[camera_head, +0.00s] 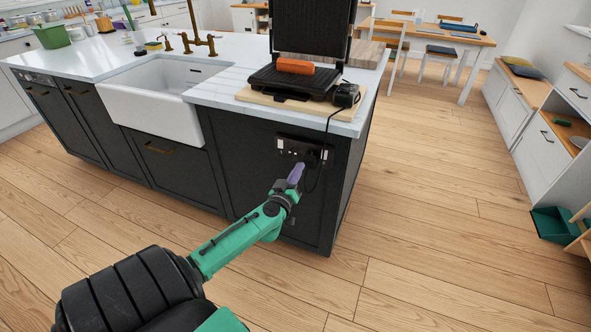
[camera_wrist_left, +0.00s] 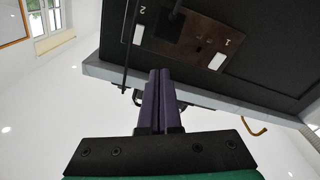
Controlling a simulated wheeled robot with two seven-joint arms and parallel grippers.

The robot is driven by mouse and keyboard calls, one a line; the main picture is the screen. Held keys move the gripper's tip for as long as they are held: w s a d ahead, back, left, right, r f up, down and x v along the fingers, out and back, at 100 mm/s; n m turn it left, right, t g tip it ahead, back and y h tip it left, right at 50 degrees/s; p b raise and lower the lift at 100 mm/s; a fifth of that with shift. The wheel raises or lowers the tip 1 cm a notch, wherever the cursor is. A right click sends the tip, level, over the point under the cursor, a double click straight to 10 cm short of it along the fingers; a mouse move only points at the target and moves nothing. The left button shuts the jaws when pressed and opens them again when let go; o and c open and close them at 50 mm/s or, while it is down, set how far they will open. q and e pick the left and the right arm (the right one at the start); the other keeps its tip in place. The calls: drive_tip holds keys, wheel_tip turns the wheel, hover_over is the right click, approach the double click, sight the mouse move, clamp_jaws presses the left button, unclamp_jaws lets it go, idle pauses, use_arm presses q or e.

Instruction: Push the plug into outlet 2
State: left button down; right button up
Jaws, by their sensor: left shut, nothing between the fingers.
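The outlet plate (camera_head: 290,146) is on the dark end panel of the island. In the left wrist view the plate (camera_wrist_left: 200,35) is tilted, with labels 1 and 2 and two white switches. The dark plug (camera_head: 312,157) is at the right side of the plate in the head view. In the left wrist view the plug (camera_wrist_left: 174,20) is beside label 2; I cannot tell how deep it sits. My left gripper (camera_head: 297,172), with purple fingers, is shut and empty, just below the plate. Its fingertips (camera_wrist_left: 160,74) point toward the plate. My right gripper is out of view.
The black cord (camera_head: 326,135) hangs from the open grill (camera_head: 297,80) on the countertop and loops beside the gripper. An orange piece (camera_head: 296,66) lies on the grill. The white sink (camera_head: 155,100) is to the left. The wooden floor (camera_head: 430,210) to the right is clear.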

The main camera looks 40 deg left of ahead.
sight(308, 161)
use_arm(q)
drive_tip(key=w+f+b, duration=0.1)
drive_tip(key=w+f+n, duration=0.1)
drive_tip(key=w+a+n+b, duration=0.1)
drive_tip(key=w, duration=0.1)
drive_tip(key=shift+a+f+g+h+b, duration=0.1)
drive_tip(key=shift+f+g+h+b, duration=0.2)
drive_tip(key=shift+f+g, duration=0.1)
drive_tip(key=shift+w+a+r, duration=0.1)
drive_tip(key=shift+w, duration=0.15)
drive_tip(key=shift+w+a+r, duration=0.15)
drive_tip(key=shift+w, duration=0.3)
idle(0.5)
